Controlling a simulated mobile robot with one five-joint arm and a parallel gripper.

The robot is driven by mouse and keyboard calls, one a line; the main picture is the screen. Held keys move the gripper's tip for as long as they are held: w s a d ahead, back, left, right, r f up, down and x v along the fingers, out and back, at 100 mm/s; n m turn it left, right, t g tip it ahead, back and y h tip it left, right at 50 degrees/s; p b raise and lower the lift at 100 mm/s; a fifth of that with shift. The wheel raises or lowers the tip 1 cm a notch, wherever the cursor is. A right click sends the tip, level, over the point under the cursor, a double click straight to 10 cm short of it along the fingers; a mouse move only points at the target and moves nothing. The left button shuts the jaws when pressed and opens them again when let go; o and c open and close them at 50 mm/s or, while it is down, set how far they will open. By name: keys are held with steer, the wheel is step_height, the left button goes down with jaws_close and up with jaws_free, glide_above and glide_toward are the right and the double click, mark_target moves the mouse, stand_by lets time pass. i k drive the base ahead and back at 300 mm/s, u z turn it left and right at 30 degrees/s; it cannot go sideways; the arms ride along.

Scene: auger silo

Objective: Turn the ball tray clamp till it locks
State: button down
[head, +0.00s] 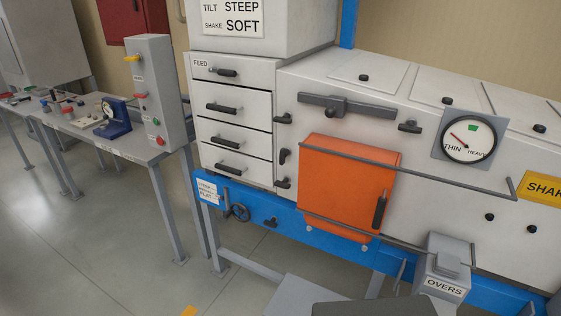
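No part carries a readable ball tray label, so I cannot tell which handle is the ball tray clamp. Small black clamp handles sit at the right edge of the drawer stack in the head view: an upper one (284,119), a middle one (284,156) and a lower one (283,183). Another black handle (410,127) is above the orange door (342,185). A black lever (270,222) is on the blue frame (290,229) below the drawers.
The white drawers (236,103) under the FEED label have black pulls. A grey rail (430,168) sticks out before the orange door. The OVERS box (443,270) stands at lower right. A bench (105,133) is at left, with open floor (100,240) in front.

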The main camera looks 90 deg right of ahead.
mark_target(283, 153)
steer(key=z, duration=1.85)
steer(key=k, duration=0.9)
steer(key=u, duration=0.75)
steer(key=i, duration=1)
